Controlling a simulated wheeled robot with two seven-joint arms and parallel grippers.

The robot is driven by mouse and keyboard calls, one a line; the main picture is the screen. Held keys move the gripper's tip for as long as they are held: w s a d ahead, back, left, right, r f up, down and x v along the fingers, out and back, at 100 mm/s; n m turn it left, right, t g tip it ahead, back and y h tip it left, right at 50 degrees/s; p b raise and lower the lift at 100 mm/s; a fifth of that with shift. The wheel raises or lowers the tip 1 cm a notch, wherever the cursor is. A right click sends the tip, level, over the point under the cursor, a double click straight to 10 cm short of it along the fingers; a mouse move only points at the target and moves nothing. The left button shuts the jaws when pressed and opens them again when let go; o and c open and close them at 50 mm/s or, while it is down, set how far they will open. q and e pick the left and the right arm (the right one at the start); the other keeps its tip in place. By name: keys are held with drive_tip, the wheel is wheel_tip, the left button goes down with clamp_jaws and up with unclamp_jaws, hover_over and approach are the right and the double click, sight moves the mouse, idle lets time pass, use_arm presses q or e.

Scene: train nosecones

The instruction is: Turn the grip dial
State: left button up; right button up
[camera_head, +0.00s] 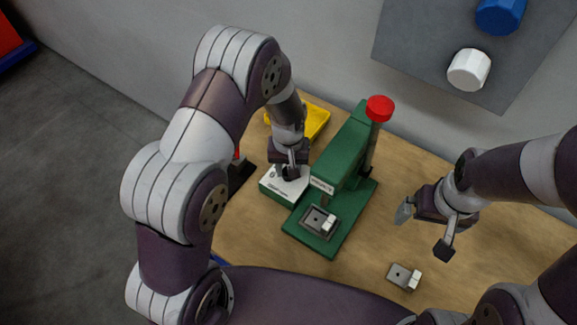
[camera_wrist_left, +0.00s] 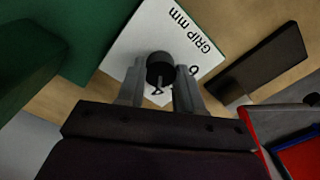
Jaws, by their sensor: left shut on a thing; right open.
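The grip dial (camera_wrist_left: 160,67) is a black round knob on a white plate (camera_wrist_left: 128,50) printed "GRIP mm" with numbers. In the head view the plate is the white top of a low green box (camera_head: 271,185) left of the green press. My left gripper (camera_head: 290,174) points down over this box. In the left wrist view its fingers (camera_wrist_left: 158,88) are shut on the dial, one on each side. Part of the number scale is hidden by the fingers. My right gripper (camera_head: 424,231) is open and empty above the table at the right.
A green press (camera_head: 345,150) with a red knob (camera_head: 379,108) stands right beside the dial box. A yellow tray (camera_head: 314,120) lies behind. A small metal part (camera_head: 403,277) lies at the front. A grey wall panel (camera_head: 420,45) carries a white knob (camera_head: 469,69) and a blue knob (camera_head: 500,14).

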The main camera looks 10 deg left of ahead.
use_arm(q)
drive_tip(key=o, duration=0.8)
drive_tip(key=shift+o, duration=1.2)
drive_tip(key=shift+s, duration=0.1)
drive_tip(key=shift+r, duration=0.1)
drive_tip(key=shift+r, duration=0.3)
wheel_tip(320, 180, up, 12)
drive_tip(key=b, duration=0.2)
